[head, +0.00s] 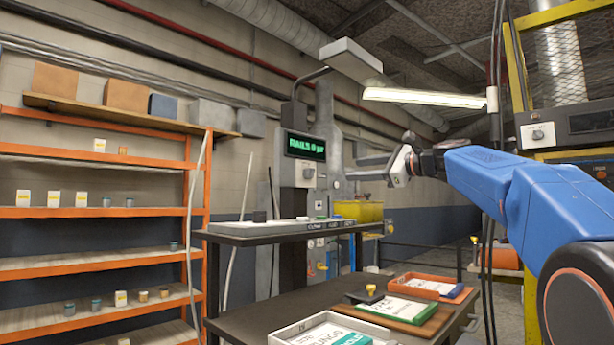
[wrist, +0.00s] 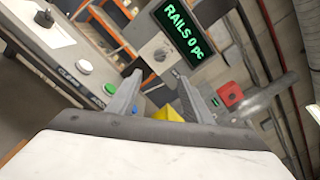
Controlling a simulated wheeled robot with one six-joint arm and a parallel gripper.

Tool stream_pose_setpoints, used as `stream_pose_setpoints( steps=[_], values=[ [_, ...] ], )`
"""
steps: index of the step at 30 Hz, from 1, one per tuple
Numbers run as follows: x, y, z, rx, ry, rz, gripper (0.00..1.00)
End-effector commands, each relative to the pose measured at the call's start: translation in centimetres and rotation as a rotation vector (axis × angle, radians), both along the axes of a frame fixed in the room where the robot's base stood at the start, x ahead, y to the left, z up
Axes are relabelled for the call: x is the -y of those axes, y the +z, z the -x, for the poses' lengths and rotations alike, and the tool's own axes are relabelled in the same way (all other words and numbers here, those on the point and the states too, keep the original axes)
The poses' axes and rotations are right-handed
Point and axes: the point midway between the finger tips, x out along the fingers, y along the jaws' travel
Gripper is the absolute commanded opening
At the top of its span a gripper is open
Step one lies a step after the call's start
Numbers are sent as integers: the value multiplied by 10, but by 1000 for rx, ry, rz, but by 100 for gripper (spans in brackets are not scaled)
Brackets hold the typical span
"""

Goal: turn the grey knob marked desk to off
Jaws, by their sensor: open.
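A grey knob on a pale plate (head: 307,173) sits on the post below the green "RAILS 0 pc" display. The same knob shows in the wrist view (wrist: 161,53), beyond my fingertips. Another grey knob (head: 538,133) is on a panel at the right, and a dark-topped knob (wrist: 45,18) stands on the console in the wrist view. No "desk" label is readable, so I cannot tell which knob bears it. My gripper (head: 362,170) is open and empty, to the right of the post; its two fingers (wrist: 158,82) are apart in the wrist view.
A console with several buttons (wrist: 83,67) lies beside my left finger in the wrist view. A red block (wrist: 230,94) is at right. The display (head: 305,146) hangs above the knob. Trays and a stamp (head: 370,290) occupy the near table. Orange shelves (head: 100,212) stand left.

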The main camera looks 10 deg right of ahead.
Motion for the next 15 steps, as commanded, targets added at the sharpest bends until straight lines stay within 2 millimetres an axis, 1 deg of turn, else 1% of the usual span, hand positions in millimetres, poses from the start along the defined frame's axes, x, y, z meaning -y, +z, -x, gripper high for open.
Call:
stream_pose_setpoints(
  steps=[5, 15],
  values=[
    [-8, 1, -11, 0, 2, -1, 46],
    [-43, 0, -57, 0, 3, -1, 46]
  ],
)
